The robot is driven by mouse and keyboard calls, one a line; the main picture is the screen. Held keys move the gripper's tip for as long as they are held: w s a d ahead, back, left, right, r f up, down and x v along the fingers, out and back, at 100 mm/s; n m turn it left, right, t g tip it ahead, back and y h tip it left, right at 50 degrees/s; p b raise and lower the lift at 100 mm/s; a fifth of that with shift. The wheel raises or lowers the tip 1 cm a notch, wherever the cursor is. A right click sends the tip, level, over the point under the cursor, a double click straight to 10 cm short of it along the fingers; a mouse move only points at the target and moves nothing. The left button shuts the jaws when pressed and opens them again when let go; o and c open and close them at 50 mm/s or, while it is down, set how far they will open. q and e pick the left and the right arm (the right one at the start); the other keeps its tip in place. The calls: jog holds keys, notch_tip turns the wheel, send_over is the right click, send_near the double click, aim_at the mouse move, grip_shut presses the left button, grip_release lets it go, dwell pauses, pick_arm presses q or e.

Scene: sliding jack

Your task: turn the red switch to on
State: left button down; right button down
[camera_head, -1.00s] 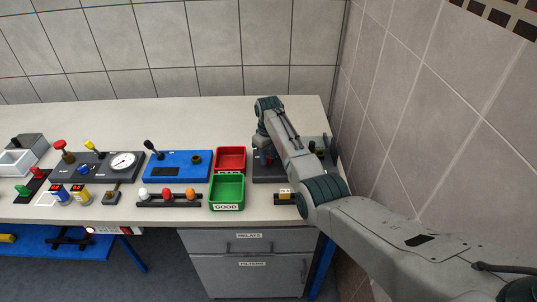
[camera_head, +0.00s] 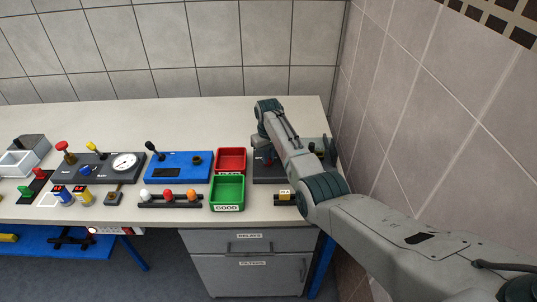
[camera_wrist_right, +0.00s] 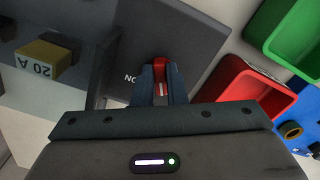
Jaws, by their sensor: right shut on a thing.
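Only the switch's top and a strip between the fingers show; the rest is hidden. In the head view my right arm reaches over the dark panel (camera_head: 268,178) at the right end of the bench and hides most of the switch. My left gripper is not in view.
A red bin (camera_head: 231,160) and a green GOOD bin (camera_head: 227,192) stand just left of the panel. A yellow 20 A block (camera_wrist_right: 46,60) is near the gripper. The tiled wall (camera_head: 400,130) is close on the right. Bare bench lies behind the panel.

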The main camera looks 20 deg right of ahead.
jog(key=m, duration=0.2)
jog(key=m+p, duration=0.1)
jog(key=shift+a+r+m, duration=0.1)
jog(key=shift+r+m, duration=0.1)
jog(key=shift+m, duration=0.2)
jog(key=m, duration=0.3)
jog(key=shift+w+a+m+p, duration=0.1)
jog(key=shift+m+p, duration=0.2)
jog(key=shift+p, duration=0.1)
jog(key=m, duration=0.3)
jog(key=shift+w+m, duration=0.1)
jog(key=shift+m, duration=0.2)
jog(key=shift+w+a+m, duration=0.1)
jog(key=shift+m, duration=1.7)
jog(key=shift+p, duration=0.3)
jog(key=c, duration=1.5)
grip_release()
jog(key=shift+o, duration=0.2)
jog(key=shift+f, duration=0.1)
